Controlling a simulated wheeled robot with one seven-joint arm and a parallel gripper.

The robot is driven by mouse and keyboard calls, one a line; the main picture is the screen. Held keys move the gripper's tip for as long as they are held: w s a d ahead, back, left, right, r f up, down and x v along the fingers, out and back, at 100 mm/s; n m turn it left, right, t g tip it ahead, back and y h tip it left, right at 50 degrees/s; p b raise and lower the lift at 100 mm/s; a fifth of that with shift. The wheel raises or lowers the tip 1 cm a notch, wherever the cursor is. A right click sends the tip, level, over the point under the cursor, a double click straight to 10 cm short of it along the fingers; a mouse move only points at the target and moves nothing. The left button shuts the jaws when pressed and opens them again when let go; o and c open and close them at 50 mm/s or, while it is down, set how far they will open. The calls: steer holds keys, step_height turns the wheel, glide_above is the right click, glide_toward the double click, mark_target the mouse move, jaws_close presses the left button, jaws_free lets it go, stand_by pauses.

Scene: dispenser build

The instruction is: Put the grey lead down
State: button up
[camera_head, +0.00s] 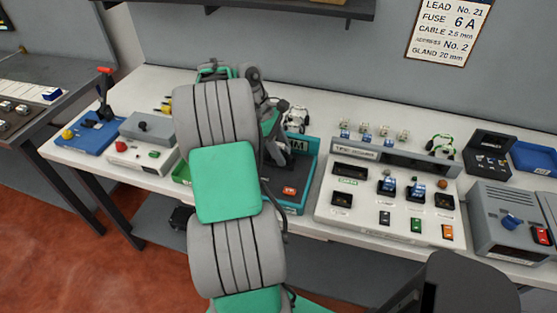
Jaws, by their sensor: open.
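My gripper (283,160) is partly in view as a dark shape over the teal unit (309,165), mostly hidden behind my own grey and green arm. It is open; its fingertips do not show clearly. A pale grey-white coiled lead (296,118) lies on the white bench just behind the teal unit, a little beyond my gripper. It looks like the grey lead, but its ends are too small to tell. I see no lead between the jaws.
A white panel (345,215) with switches and sockets stands right of the teal unit. A grey box (500,215), black case (487,150) and blue tray (535,158) fill the right end. A blue joystick unit (90,135) is at left. A sign (449,30) hangs above.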

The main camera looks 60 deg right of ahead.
steer(key=shift+s+f, duration=0.1)
steer(key=shift+f, duration=0.15)
jaws_close()
steer(key=shift+r, duration=0.1)
stand_by(0.4)
